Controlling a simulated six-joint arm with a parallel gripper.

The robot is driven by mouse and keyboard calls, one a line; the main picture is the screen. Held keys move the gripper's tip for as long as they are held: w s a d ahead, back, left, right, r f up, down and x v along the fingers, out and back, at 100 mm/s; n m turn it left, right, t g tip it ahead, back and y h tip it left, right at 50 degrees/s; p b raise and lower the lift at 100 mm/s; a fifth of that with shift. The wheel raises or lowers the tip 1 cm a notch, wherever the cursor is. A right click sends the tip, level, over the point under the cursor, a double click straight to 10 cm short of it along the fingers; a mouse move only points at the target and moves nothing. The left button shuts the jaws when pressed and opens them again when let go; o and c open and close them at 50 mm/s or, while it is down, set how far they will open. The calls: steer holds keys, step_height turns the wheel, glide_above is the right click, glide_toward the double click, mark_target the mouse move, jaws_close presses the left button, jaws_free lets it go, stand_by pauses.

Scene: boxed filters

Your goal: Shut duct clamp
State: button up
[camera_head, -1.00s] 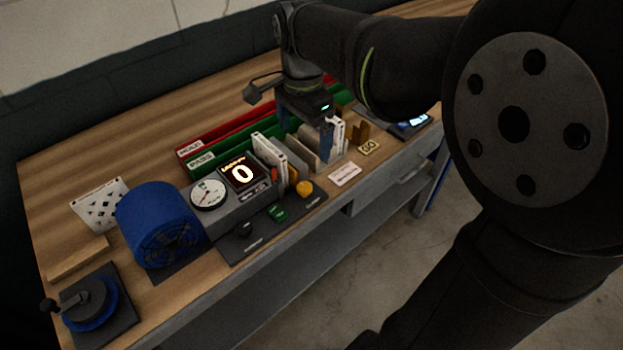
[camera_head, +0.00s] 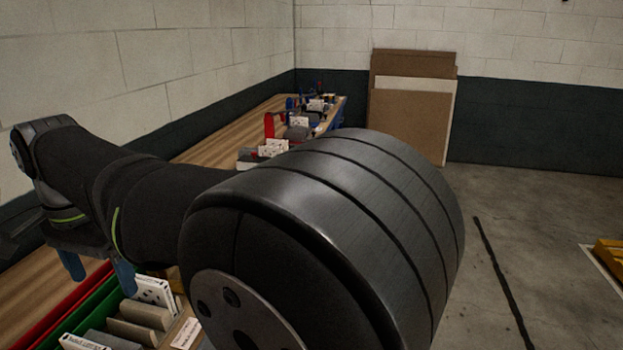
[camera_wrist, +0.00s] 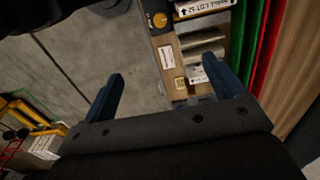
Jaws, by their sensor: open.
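I cannot make out the duct clamp in either current view. My gripper (camera_head: 98,278) is at the left in the head view, above the workbench near the bins. In the wrist view my gripper (camera_wrist: 164,70) is open, its two blue fingers wide apart with nothing between them. The blue blower and blue round fixture are outside both current views.
A red bin (camera_head: 62,308) and a green bin (camera_head: 85,315) run along the bench beside the filters. An orange knob (camera_wrist: 160,19) shows at the top of the wrist view. My arm fills much of the head view. Brown boards (camera_head: 411,100) lean on the far wall.

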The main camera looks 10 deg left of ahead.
steer(key=c, duration=0.6)
steer(key=w+d+f+n+g+y, duration=0.1)
steer(key=d+f+n+y, duration=0.2)
steer(key=n, duration=0.8)
steer(key=w+d+f+n+g+y, duration=0.15)
steer(key=d+f+n, duration=0.35)
steer(key=n, duration=0.6)
steer(key=shift+t+h, duration=0.25)
steer(key=shift+t, duration=0.2)
steer(key=x, duration=1.2)
steer(key=a+x, duration=0.1)
steer(key=x, duration=0.5)
steer(key=shift+w+a, duration=0.1)
steer(key=c, duration=1)
